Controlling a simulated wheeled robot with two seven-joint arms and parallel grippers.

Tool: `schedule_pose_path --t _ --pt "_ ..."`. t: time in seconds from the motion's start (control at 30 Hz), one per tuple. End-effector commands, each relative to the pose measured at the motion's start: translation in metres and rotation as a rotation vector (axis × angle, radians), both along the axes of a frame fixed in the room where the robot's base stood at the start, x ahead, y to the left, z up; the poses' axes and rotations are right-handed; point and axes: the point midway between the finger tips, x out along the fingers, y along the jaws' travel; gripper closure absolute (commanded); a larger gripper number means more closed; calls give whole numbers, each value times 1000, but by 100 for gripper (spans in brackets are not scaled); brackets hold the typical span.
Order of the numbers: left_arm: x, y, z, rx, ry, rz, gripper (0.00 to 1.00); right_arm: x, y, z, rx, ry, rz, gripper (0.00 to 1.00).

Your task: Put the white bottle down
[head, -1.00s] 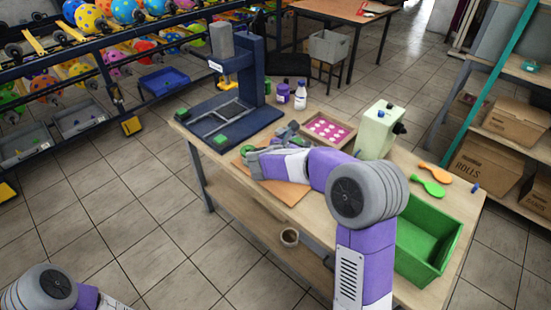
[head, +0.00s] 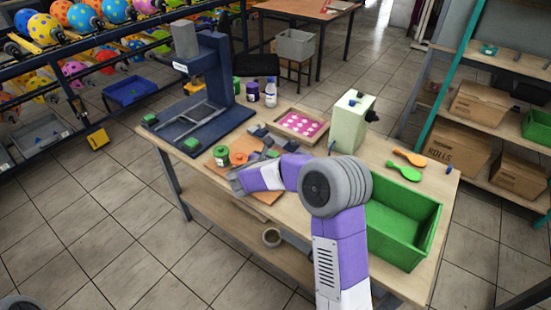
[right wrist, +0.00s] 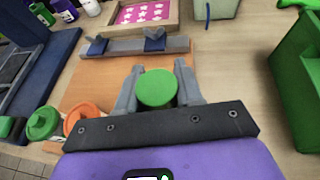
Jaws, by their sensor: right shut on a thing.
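My right gripper (head: 263,162) is low over the orange-brown board (head: 268,196) on the table. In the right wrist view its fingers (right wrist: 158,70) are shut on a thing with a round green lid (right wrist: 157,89). The lid hides the body below, so I cannot tell its colour or whether it touches the board. The green lid also shows in the head view (head: 272,154). A white bottle with a blue cap (head: 271,93) stands at the table's back edge, apart from the gripper. My left gripper is out of view.
A green-lidded jar (head: 221,155) and an orange-lidded jar (head: 238,153) are left of the gripper. A grey bar with blue parts (right wrist: 135,47) lies ahead. The pink patterned tray (head: 301,124), pale green box (head: 348,126), green bin (head: 402,215) and blue press (head: 213,75) surround the work area.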

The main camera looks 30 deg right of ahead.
Motion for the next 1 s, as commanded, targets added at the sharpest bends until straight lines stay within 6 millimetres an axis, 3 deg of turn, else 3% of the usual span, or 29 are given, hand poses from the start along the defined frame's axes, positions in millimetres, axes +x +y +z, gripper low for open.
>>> schedule_pose_path --t 0.17,0.2,0.37,0.7,1.0 --pt "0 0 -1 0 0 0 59 0 0 -1 -1 -1 1 100" --pt "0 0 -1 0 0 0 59 0 0 -1 1 0 1 61" --pt "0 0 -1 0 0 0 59 0 0 -1 1 1 0 38" --pt "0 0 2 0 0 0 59 0 0 2 0 0 0 38" --pt "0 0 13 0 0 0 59 -25 43 24 0 0 6 38"
